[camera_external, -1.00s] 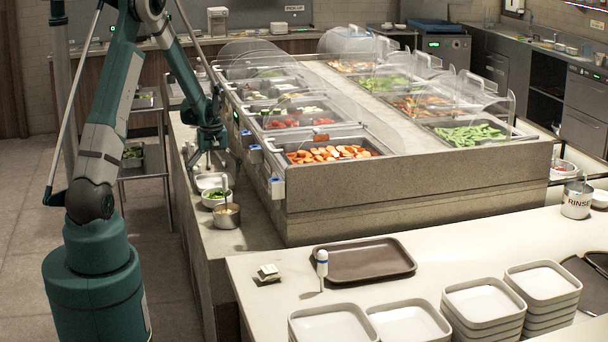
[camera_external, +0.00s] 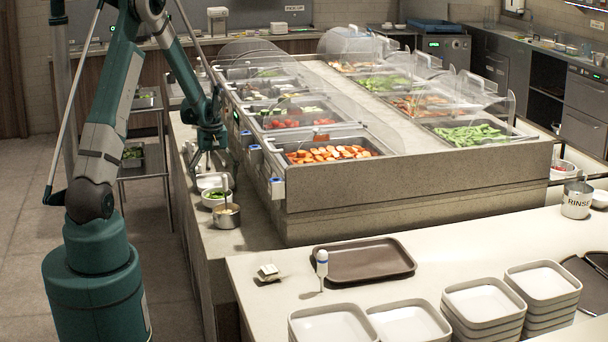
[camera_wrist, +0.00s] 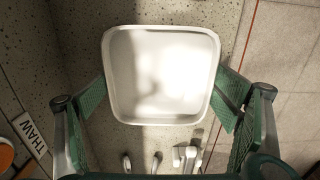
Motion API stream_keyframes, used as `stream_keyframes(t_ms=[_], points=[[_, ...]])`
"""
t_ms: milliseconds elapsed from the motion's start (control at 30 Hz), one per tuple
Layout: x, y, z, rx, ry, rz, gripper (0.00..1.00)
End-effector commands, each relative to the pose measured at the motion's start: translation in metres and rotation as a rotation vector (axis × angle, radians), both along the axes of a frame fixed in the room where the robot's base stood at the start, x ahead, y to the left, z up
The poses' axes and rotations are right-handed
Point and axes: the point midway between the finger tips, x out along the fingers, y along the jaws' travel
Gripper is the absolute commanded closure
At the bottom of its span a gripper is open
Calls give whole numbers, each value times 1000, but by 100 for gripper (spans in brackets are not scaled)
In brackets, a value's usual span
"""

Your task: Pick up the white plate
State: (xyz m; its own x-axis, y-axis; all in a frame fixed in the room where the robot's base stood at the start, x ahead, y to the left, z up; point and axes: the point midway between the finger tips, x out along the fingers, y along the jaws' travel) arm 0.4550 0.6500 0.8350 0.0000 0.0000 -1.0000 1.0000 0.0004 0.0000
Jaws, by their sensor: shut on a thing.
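The white plate (camera_wrist: 160,75), square with rounded corners, lies between the two green finger pads of my gripper (camera_wrist: 163,100) in the wrist view. The pads are shut on its left and right sides. In the external view my gripper (camera_external: 211,162) points down over the narrow counter left of the food bar. A white dish (camera_external: 211,181) shows just below it, but I cannot tell there whether it is the held plate. The gap between the plate and the counter is hard to judge.
A white bowl of greens (camera_external: 215,197) and a metal pot (camera_external: 227,215) stand in front of my gripper on the counter. The food bar (camera_external: 390,185) rises to the right. A brown tray (camera_external: 362,260) and plate stacks (camera_external: 483,300) occupy the front counter.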

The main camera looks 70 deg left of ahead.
Motion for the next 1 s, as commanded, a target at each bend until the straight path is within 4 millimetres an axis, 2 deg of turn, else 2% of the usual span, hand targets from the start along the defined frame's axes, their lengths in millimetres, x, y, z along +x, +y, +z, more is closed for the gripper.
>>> stream_keyframes(t_ms=[167,367,800,1000], points=[[0,0,8,0,0,0,28],[0,0,35,0,0,0,28],[0,-1,124,0,0,0,28],[0,0,158,0,0,0,28]])
